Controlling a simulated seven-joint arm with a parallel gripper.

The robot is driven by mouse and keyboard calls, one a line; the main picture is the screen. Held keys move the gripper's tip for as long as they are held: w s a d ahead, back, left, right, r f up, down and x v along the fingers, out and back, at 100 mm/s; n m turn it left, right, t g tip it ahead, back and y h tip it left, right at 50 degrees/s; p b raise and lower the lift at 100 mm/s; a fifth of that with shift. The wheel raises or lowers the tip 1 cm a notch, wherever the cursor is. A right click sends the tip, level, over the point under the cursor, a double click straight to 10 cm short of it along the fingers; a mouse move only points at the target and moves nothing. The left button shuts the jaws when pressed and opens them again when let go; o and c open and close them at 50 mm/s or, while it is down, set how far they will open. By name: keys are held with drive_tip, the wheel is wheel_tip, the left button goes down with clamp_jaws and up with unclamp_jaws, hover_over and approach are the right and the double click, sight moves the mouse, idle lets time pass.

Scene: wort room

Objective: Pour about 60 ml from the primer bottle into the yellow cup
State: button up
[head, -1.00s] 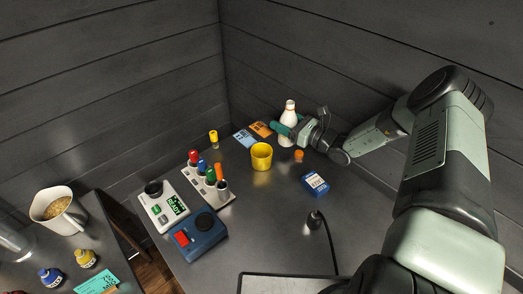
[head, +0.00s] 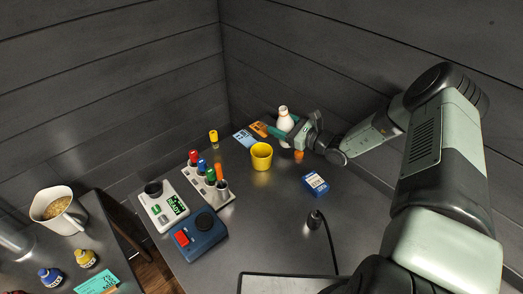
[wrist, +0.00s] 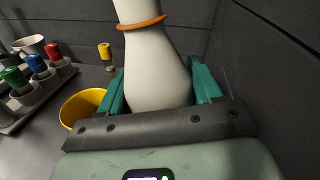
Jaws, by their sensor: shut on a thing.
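A white bottle (head: 284,121) with an orange ring at its neck, which I take for the primer bottle, is at the back of the table; no label is readable. My gripper (head: 296,128) is shut around its body with teal fingers. In the wrist view the bottle (wrist: 155,70) stands between the fingers, its neck running out of the top of the picture, so its mouth is hidden. The yellow cup (head: 261,157) stands upright on the table, left of and nearer than the bottle. In the wrist view the cup (wrist: 82,108) is partly hidden behind the gripper.
An orange cap (head: 299,155) and a blue box (head: 316,185) lie right of the cup. Blue and orange cards (head: 243,138) lie behind it. A rack with colored-capped vials (head: 210,180), a yellow-capped vial (head: 214,138), a scale (head: 163,209) and a blue device (head: 200,236) stand left.

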drive_tip(key=n, duration=0.1)
drive_tip(key=n+h, duration=0.1)
drive_tip(key=s+a+n, duration=0.1)
drive_tip(key=n, duration=0.1)
drive_tip(key=shift+f, duration=0.3)
drive_tip(key=shift+w+f+n+h, duration=0.15)
drive_tip(key=shift+f+n+h, duration=0.25)
drive_tip(key=shift+n, duration=0.5)
drive_tip(key=shift+w+d+f+n+h, duration=0.15)
drive_tip(key=shift+f+n, duration=0.1)
drive_tip(key=shift+f, duration=0.2)
drive_tip(key=shift+w+d+f+n+h, duration=0.15)
drive_tip(key=shift+f+n, duration=0.1)
drive_tip(key=shift+f, duration=0.15)
drive_tip(key=shift+d+f+n+t+h, duration=0.25)
drive_tip(key=shift+f+n, duration=0.25)
drive_tip(key=shift+n, duration=0.3)
drive_tip(key=shift+w+r+n+h, duration=0.25)
drive_tip(key=shift+r+n, duration=0.1)
drive_tip(key=shift+n, duration=0.35)
drive_tip(key=shift+s+a+r+n+t+h, duration=0.25)
drive_tip(key=shift+s+r+n+h, duration=0.1)
drive_tip(key=shift+r+n, duration=0.3)
drive_tip(key=shift+r, duration=0.1)
drive_tip(key=shift+r+n+t+h, duration=0.3)
drive_tip(key=shift+r+n, duration=0.3)
drive_tip(key=shift+n, duration=0.25)
drive_tip(key=shift+w+d+r+p, duration=0.2)
drive_tip(key=shift+w+d+p, duration=0.1)
drive_tip(key=shift+w+d, duration=0.05)
